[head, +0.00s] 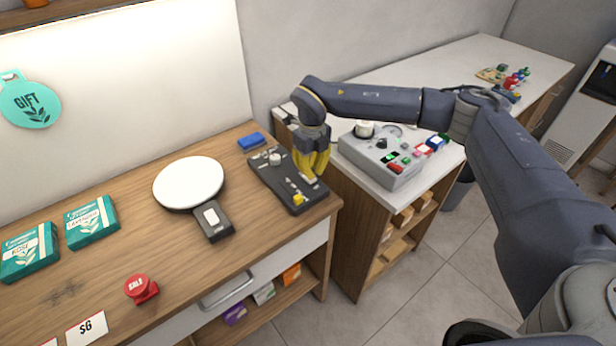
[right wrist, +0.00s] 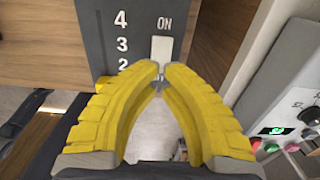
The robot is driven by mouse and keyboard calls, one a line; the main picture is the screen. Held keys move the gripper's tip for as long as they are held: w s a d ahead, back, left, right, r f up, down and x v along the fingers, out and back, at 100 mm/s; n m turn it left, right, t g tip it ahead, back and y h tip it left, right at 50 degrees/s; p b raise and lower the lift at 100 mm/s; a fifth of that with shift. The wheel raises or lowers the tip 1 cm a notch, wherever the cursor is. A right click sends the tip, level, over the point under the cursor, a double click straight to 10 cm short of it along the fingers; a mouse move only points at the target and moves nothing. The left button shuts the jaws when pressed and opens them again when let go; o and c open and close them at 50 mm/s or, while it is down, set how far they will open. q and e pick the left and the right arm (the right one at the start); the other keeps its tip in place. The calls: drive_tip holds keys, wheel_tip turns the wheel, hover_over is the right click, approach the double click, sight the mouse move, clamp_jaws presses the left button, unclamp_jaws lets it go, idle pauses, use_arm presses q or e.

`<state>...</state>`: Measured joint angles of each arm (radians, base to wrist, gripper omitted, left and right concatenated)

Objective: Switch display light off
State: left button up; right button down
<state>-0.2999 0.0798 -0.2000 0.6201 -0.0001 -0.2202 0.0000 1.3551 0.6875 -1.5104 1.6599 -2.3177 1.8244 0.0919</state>
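A dark control panel (head: 273,184) lies on the wooden counter, with a round pale knob (head: 275,159), a yellow-topped slider (head: 298,199) and a light switch piece (head: 309,180). In the right wrist view the panel (right wrist: 95,40) carries the numbers 4, 3 and 2 and a pale rocker switch (right wrist: 161,50) below the word ON. My right gripper (head: 314,174) is over the panel's right edge. Its yellow fingertips (right wrist: 160,70) are together and empty, just at the switch's lower end; I cannot tell whether they touch it. My left gripper is not in view.
A round white plate-like device (head: 189,183) with a dark handle stands left of the panel, and a blue block (head: 251,141) behind it. A grey machine (head: 382,158) with buttons is on the white counter to the right.

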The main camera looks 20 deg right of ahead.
drive_tip(key=shift+f, duration=1.6)
idle(0.9)
drive_tip(key=shift+r, duration=3.5)
